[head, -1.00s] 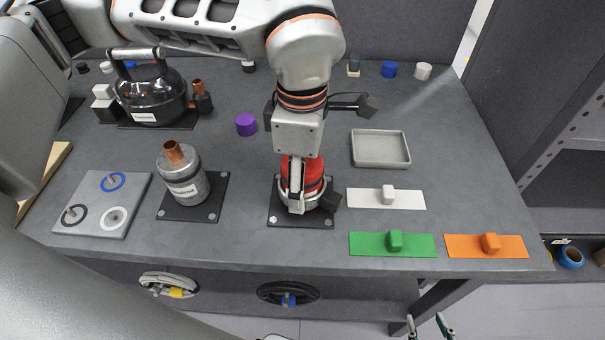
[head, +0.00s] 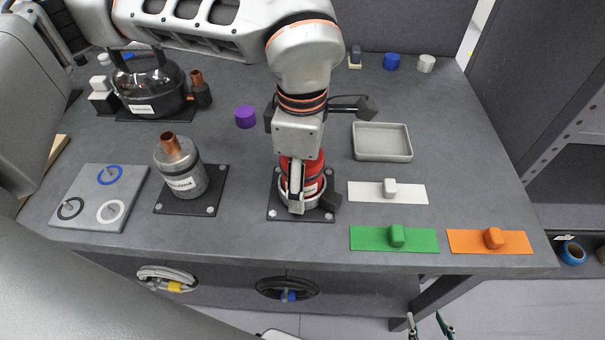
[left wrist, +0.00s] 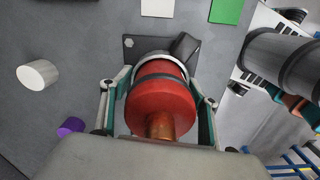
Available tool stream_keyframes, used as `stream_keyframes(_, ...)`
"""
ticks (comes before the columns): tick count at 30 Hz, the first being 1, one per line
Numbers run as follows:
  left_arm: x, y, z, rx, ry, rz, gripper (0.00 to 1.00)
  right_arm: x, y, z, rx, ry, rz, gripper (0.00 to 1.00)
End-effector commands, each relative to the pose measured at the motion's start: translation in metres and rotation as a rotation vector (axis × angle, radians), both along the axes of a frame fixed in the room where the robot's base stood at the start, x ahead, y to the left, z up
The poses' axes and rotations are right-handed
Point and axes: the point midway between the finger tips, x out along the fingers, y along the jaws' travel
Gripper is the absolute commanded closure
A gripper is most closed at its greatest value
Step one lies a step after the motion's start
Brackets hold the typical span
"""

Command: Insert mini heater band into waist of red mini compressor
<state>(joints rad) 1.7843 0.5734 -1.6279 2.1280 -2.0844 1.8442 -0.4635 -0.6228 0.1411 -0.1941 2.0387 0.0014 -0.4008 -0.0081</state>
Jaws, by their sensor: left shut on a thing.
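The red mini compressor (head: 313,170) stands upright on a dark base plate (head: 287,213). The left wrist view shows its red body (left wrist: 160,97), with a dark stripe and a copper top pipe (left wrist: 161,126). The silver mini heater band (head: 313,202) is around the compressor's lower part, its dark block (head: 331,200) at the right. My left gripper (head: 297,205) reaches down over the compressor, its fingers on either side, shut on the band. Whether the band is fully seated is hidden. My right gripper (head: 428,324) is low at the bottom edge, its teal fingertips apart and empty.
A grey compressor (head: 183,170) with a copper pipe and a black one (head: 150,85) stand at the left, beside a grey ring board (head: 92,207). A tray (head: 382,157) and white, green (head: 362,240) and orange plates lie right. A purple cylinder (head: 245,117) stands behind.

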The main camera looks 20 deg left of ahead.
Motion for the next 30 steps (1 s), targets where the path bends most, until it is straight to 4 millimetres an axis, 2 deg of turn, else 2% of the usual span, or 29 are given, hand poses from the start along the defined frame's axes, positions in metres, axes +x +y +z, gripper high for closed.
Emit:
stream_keyframes(11, 0.0, 0.0, -0.005, 0.0, 0.0, 0.0, 0.66, 0.001, -0.001, -0.001, -0.003, -0.001, 0.0, 0.6)
stream_keyframes(12, 0.0, 0.0, -0.005, 0.0, 0.0, 0.0, 0.32, 0.001, -0.001, -0.001, -0.003, -0.001, 0.0, 0.6)
stream_keyframes(14, 0.0, 0.0, -0.005, 0.0, 0.0, 0.0, 0.21, 0.001, -0.001, -0.001, -0.003, -0.001, 0.0, 0.6)
stream_keyframes(25, 0.0, 0.0, -0.002, 0.0, -0.001, 0.0, 0.21, 0.001, -0.001, 0.0, -0.003, -0.003, 0.003, 0.6)
stream_keyframes(30, 0.001, 0.0, 0.016, 0.0, -0.004, 0.0, 0.21, 0.001, 0.0, 0.0, -0.002, -0.001, 0.002, 0.6)
